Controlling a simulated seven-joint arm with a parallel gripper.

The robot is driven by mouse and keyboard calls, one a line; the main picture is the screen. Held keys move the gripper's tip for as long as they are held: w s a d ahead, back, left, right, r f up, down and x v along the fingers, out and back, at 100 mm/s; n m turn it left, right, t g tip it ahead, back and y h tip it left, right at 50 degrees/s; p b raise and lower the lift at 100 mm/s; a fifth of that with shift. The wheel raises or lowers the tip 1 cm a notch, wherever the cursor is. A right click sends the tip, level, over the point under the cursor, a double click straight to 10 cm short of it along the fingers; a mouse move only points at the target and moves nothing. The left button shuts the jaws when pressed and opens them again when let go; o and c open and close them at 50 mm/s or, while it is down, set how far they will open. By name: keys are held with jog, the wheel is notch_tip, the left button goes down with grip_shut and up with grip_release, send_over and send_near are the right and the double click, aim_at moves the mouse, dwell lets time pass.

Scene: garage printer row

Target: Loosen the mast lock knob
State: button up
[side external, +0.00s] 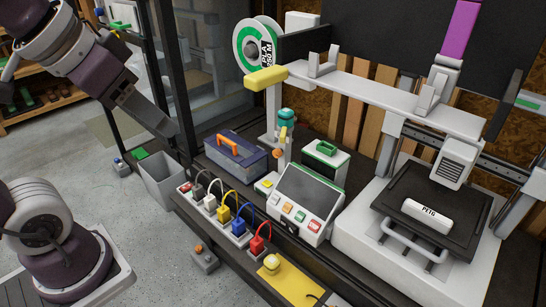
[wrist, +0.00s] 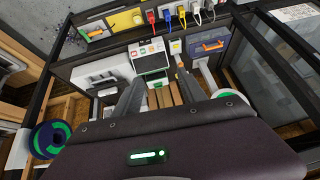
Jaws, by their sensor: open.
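My gripper (side external: 158,120) is at the upper left in the side view, left of the bench and clear of everything on it. In the wrist view its two dark fingers (wrist: 160,82) stand apart with nothing between them. I cannot tell for sure which part is the mast lock knob. A round pale yellow knob (side external: 271,262) sits on a yellow plate (side external: 290,287) at the bench front; it also shows in the wrist view (wrist: 137,18). A teal knob-like part (side external: 287,115) and a small orange one (side external: 278,154) are near the white upright.
A control panel (side external: 309,192) and a row of coloured plugs (side external: 222,207) line the bench front. A blue toolbox (side external: 236,158) with an orange handle, a spool (side external: 251,48) and a white printer (side external: 375,225) stand behind. A grey bin (side external: 167,180) is on the floor.

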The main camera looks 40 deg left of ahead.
aim_at(275, 155)
jog(key=w+a+m+t, duration=0.1)
jog(key=w+a+t, duration=0.3)
jog(key=w, duration=0.6)
jog(key=w+a+t, duration=0.4)
jog(key=w, duration=0.7)
jog(key=w+a+m+t, duration=0.1)
jog(key=w+a+t, duration=0.3)
jog(key=w, duration=0.6)
notch_tip(275, 155, down, 36)
jog(key=shift+g+h, duration=0.3)
jog(key=shift+h, duration=0.1)
jog(key=w, duration=0.6)
jog(key=shift+w+r, duration=0.1)
jog(key=shift+w, duration=0.5)
grip_shut()
